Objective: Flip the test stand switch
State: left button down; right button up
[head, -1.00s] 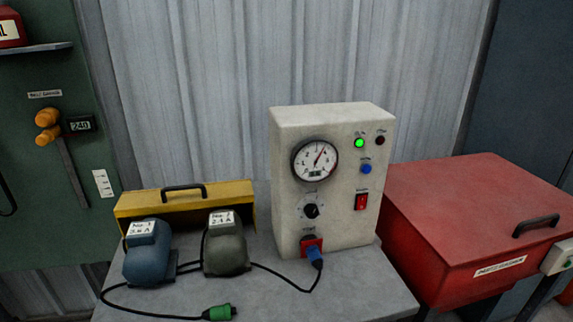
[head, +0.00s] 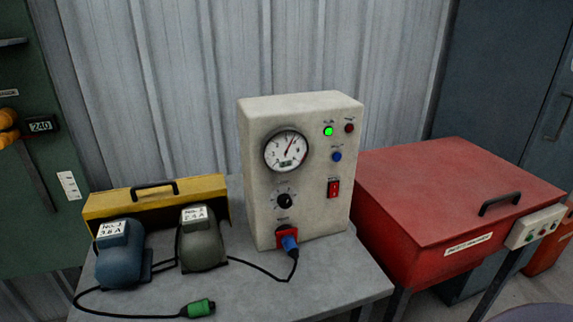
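The test stand (head: 304,180) is a cream box standing upright on a grey table. Its red rocker switch (head: 333,188) is on the right of the front face. Above it are a blue button (head: 336,156), a lit green lamp (head: 328,131) and a dark red lamp (head: 349,128). A round gauge (head: 287,151) and a black knob (head: 284,201) are on the left of the face. A blue plug (head: 290,246) sits in the red socket at the bottom. Neither of my grippers shows in the head view.
A blue motor (head: 119,262) and a grey-green motor (head: 203,245) stand on the table (head: 345,272), before a yellow cover (head: 215,190). A black cable with a green connector (head: 198,308) lies at the front. A red lidded box (head: 455,200) stands close on the right.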

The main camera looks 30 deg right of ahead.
aim_at(334, 191)
jog(key=z, duration=1.3)
